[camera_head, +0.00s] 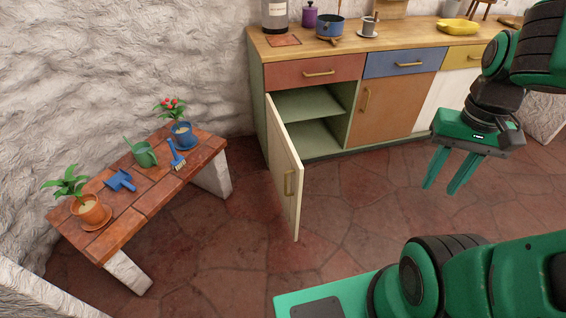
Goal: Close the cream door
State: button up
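The cream door (284,165) stands wide open, swung out from the left end of the counter cabinet. My gripper (442,187) hangs to the right of the door, in front of the cabinet and well apart from the door. Its two green fingers point down with a gap between them, and nothing is between them.
A brick-topped bench (150,195) with potted plants and small garden tools stands left of the door. An orange-brown door (384,107) beside the open compartment is shut. Pots and a yellow dish (457,27) stand on the counter. The stone floor (345,215) between door and gripper is clear.

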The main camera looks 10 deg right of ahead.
aim_at(285, 168)
jog(key=i, duration=0.95)
jog(key=u, duration=0.05)
jog(key=k, duration=0.35)
jog(key=u, duration=0.05)
